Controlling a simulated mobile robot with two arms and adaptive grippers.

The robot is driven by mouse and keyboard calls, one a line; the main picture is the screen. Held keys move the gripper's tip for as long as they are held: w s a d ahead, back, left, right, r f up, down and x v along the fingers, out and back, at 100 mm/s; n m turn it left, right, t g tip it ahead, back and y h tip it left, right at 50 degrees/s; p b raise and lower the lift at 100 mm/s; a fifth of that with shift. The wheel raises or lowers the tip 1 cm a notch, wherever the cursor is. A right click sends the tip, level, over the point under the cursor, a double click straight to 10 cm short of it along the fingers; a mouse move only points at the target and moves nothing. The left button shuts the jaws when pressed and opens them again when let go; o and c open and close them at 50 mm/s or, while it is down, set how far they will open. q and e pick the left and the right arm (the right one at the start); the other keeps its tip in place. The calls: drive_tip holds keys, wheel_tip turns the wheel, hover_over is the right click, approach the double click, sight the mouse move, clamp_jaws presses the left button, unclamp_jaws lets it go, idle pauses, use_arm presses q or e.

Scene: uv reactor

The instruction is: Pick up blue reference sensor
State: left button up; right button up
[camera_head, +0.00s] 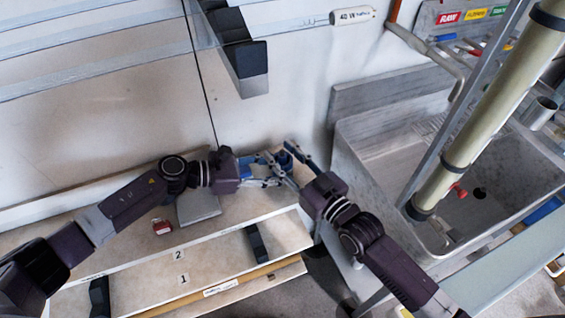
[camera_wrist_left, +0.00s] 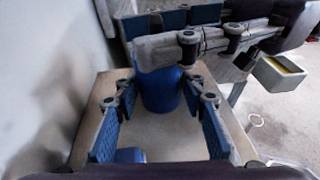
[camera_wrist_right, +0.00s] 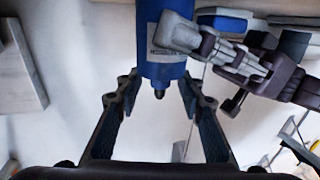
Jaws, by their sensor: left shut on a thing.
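The blue reference sensor (camera_head: 284,160) is a blue cylinder above the far right end of the benches. In the right wrist view the sensor (camera_wrist_right: 163,62) hangs upright, with a pale label and a narrow tip pointing down. My left gripper (camera_head: 273,170) is shut on the sensor from the left. In the left wrist view the sensor (camera_wrist_left: 160,92) lies between its fingertips, partly hidden by a grey finger of my right gripper. My right gripper (camera_head: 294,165) reaches in from the lower right, its fingers apart on both sides of the sensor; contact is unclear.
Stepped shelves marked 2 (camera_head: 178,254) and 1 (camera_head: 183,279) lie below, with a small red object (camera_head: 162,227) on the upper one. A metal sink (camera_head: 400,165) and long tube (camera_head: 490,110) stand right. A pale wall is behind.

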sight(250, 172)
clamp_jaws()
wheel_tip(250, 172, up, 10)
drive_tip(key=shift+r, duration=0.1)
use_arm(q)
drive_tip(key=o, duration=0.9)
drive_tip(key=shift+o, duration=0.2)
drive_tip(key=v, duration=0.7)
drive_tip(key=shift+s+a+r, duration=0.1)
drive_tip(key=shift+s+a, duration=0.05)
drive_tip(key=shift+a, duration=0.1)
